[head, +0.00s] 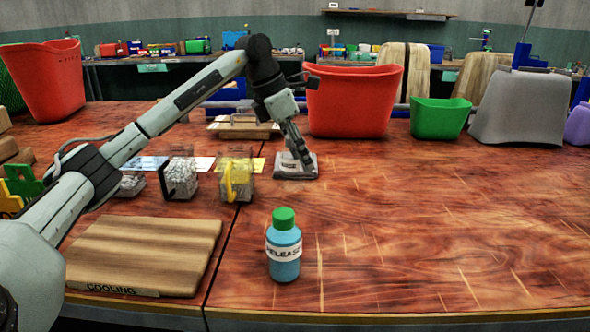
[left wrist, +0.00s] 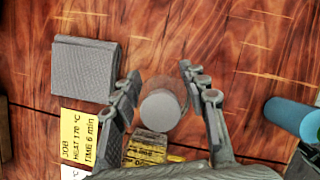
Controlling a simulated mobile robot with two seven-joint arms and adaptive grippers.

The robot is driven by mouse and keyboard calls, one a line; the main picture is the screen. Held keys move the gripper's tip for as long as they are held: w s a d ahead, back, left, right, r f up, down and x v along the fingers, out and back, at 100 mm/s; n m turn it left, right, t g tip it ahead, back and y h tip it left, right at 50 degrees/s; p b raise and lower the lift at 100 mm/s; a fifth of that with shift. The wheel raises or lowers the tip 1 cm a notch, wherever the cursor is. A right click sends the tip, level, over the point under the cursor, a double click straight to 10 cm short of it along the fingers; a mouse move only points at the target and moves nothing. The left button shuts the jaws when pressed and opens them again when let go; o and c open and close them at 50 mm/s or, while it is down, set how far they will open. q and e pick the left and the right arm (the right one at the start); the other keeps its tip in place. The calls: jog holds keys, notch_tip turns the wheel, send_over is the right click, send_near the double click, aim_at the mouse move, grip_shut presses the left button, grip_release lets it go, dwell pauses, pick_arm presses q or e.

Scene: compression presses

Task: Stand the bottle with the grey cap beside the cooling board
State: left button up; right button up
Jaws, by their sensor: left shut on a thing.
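My left gripper (head: 301,160) is over the table beyond the middle, by a grey square block (head: 297,172). In the left wrist view, its fingers (left wrist: 158,76) are closed around a round grey top (left wrist: 160,110), which looks like the grey cap of the bottle. The bottle's body is mostly hidden below the cap, and I cannot make it out in the head view. The wooden cooling board (head: 145,250) lies bare at the front left, with COOLING on its front edge. My right gripper is out of view.
A blue bottle with a green cap (head: 284,246), labelled RELEASE, stands right of the board. Clear moulds (head: 181,178) and a yellow-filled one (head: 236,178) stand behind the board. Red and green bins (head: 440,119) line the back. The table's right side is clear.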

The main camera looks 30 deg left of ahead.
aim_at(286, 137)
pick_arm(q)
jog(key=shift+f, duration=1.65)
jog(key=shift+f, duration=0.2)
jog(key=o, duration=1.2)
jog(key=shift+c, duration=0.2)
jog(key=shift+r, duration=0.15)
jog(key=v, duration=1.2)
